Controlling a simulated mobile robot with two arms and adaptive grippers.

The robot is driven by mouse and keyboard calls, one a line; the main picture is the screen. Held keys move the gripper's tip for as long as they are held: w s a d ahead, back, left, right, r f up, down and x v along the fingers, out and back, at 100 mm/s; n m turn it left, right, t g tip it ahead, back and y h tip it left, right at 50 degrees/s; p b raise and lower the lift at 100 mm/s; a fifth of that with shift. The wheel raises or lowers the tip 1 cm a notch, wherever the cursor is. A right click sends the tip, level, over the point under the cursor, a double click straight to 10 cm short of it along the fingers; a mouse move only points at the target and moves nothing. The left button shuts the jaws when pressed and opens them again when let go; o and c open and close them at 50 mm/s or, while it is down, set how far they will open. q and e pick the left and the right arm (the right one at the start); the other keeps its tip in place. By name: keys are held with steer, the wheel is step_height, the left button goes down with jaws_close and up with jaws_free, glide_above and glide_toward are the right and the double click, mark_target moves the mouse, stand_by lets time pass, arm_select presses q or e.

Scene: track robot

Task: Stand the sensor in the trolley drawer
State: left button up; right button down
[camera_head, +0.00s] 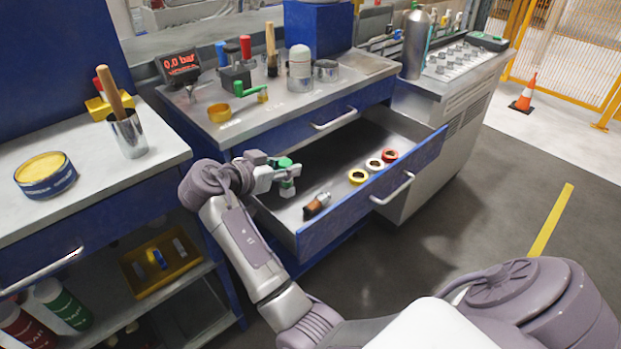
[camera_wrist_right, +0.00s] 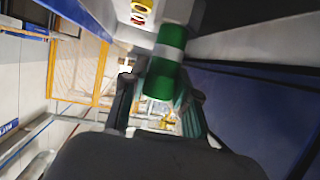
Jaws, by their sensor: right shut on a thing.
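The sensor, a green body with grey parts (camera_head: 288,172), is held by my right gripper (camera_head: 274,167) at the left part of the open trolley drawer (camera_head: 345,213). In the right wrist view the green sensor (camera_wrist_right: 165,80), with a pale band, sits between the two dark fingers, which are shut on it. It looks roughly upright in the head view. I cannot tell whether its lower end touches the drawer floor. My left gripper is not in view.
Yellow (camera_head: 358,176), white (camera_head: 375,164) and red (camera_head: 390,155) rings lie along the drawer's front side. A brown and dark piece (camera_head: 316,206) lies near its front left corner. The drawer floor between is bare. Tools and a red display (camera_head: 181,63) stand on the trolley top above.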

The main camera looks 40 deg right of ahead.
mark_target(281, 193)
step_height(281, 193, down, 8)
steer(key=shift+r+b, duration=0.25)
steer(key=shift+b, duration=0.15)
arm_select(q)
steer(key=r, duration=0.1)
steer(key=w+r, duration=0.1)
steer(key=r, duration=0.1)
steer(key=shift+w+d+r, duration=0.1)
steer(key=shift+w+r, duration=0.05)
arm_select(e)
steer(key=c, duration=0.9)
jaws_free()
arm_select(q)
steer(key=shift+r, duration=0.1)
arm_select(e)
steer(key=shift+d+r, duration=0.1)
